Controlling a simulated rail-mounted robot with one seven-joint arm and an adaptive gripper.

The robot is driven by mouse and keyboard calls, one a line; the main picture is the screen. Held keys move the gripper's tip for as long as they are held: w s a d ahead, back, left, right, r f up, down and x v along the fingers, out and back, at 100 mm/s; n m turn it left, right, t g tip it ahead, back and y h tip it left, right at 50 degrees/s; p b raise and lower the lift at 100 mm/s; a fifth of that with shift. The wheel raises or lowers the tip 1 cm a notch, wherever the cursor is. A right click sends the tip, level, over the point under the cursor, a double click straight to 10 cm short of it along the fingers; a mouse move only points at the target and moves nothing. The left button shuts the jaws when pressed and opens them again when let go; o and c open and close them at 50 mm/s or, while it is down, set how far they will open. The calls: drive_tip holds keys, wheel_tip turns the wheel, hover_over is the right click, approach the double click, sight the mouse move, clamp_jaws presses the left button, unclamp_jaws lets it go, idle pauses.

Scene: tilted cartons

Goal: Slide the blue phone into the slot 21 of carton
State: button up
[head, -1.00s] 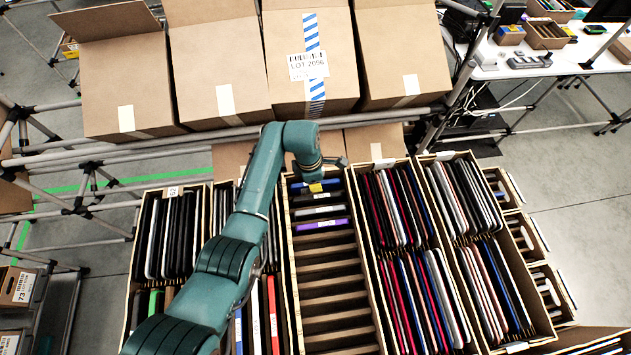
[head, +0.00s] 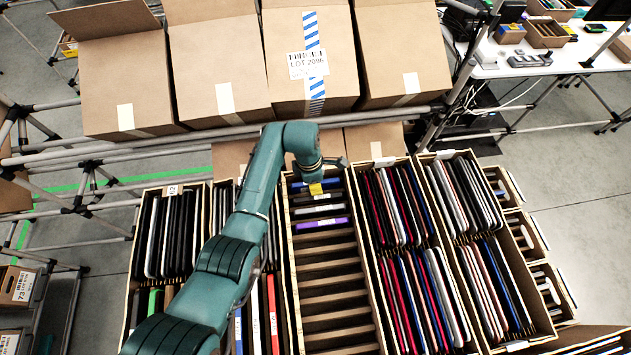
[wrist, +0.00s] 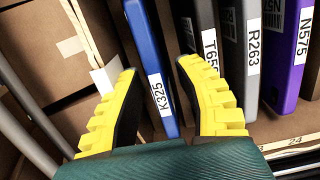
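The blue phone (wrist: 150,65), labelled K325, stands on edge in the far end of the middle carton (head: 372,300). Its blue edge also shows in the head view (head: 335,183). My gripper (wrist: 158,65) is open, with one yellow finger on each side of the phone. Gaps show between the phone and both fingers. In the head view my gripper (head: 316,188) is over the far end of this carton and hides part of the phone. A slot label reading 24 (wrist: 295,140) shows on the carton rim. I cannot make out a label for slot 21.
Beside the blue phone stand a dark phone (wrist: 203,50), a grey phone R263 (wrist: 240,50) and a purple phone N575 (wrist: 292,45). The near slots of the middle carton are empty. Full cartons flank it. Large boxes (head: 310,60) stand behind.

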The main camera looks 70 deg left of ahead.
drive_tip(key=shift+a, duration=0.15)
wheel_tip(320, 180, up, 12)
drive_tip(key=s, duration=0.1)
drive_tip(key=shift+s, duration=0.2)
drive_tip(key=shift+a, duration=0.1)
wheel_tip(320, 180, up, 7)
drive_tip(key=p, duration=0.6)
idle(0.5)
